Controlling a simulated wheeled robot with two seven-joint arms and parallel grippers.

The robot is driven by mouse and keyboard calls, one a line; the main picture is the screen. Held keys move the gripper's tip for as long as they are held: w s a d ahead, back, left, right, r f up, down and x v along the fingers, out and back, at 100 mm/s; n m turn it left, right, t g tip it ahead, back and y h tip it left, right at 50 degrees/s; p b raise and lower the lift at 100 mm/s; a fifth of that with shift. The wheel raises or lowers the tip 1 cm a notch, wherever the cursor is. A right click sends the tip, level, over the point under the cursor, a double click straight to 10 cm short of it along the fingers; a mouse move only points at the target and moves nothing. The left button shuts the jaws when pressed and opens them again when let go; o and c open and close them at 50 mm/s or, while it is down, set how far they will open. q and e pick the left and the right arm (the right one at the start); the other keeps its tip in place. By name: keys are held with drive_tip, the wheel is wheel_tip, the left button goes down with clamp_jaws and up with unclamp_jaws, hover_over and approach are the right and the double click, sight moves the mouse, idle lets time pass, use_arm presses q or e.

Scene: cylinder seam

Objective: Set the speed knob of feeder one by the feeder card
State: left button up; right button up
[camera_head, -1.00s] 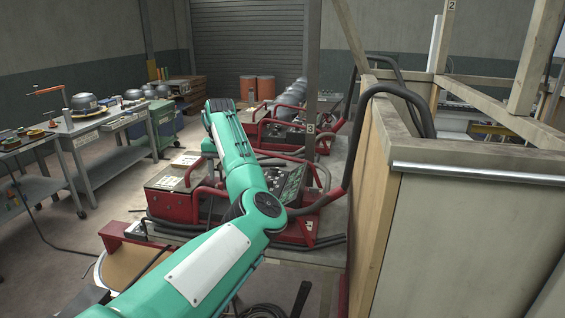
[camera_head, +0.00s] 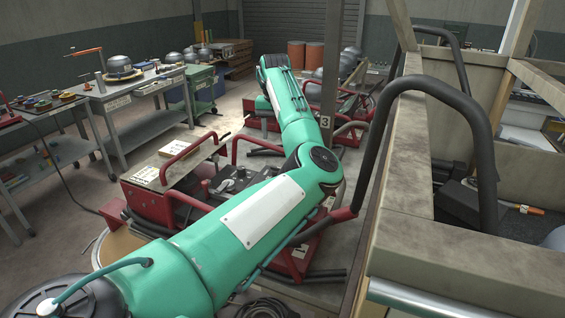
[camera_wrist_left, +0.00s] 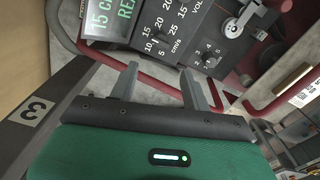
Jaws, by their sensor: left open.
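In the left wrist view a dark control panel (camera_wrist_left: 186,22) fills the top. It has a dial marked in cm/s (camera_wrist_left: 160,42), a smaller knob with numbers (camera_wrist_left: 208,60), a lever-like knob (camera_wrist_left: 233,30) and a lit display starting "15" (camera_wrist_left: 110,20). My left gripper (camera_wrist_left: 158,84) is open and empty, its two grey fingers apart below the dial. In the head view my left arm reaches away over the red-framed machines; its gripper is hidden. A white card or label (camera_wrist_left: 300,92) is at the right, its text too small to read. My right gripper is out of view.
A post marked 3 (camera_head: 329,100) stands close beside my left forearm. A red-framed machine (camera_head: 150,200) lies below the arm. A wooden-edged bin with a black hose (camera_head: 400,180) is at the right, and workbenches (camera_head: 140,95) stand at the left.

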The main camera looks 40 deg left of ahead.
use_arm(q)
wheel_tip(320, 180, down, 11)
drive_tip(key=p, duration=0.3)
drive_tip(key=shift+s, duration=0.1)
drive_tip(key=shift+f+p, duration=0.35)
drive_tip(key=shift+f, duration=0.5)
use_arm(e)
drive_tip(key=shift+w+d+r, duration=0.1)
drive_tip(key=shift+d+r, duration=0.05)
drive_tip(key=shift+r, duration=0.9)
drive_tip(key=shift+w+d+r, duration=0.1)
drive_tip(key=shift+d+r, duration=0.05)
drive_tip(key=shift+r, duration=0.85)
use_arm(q)
drive_tip(key=shift+c, duration=0.5)
drive_tip(key=c, duration=0.7)
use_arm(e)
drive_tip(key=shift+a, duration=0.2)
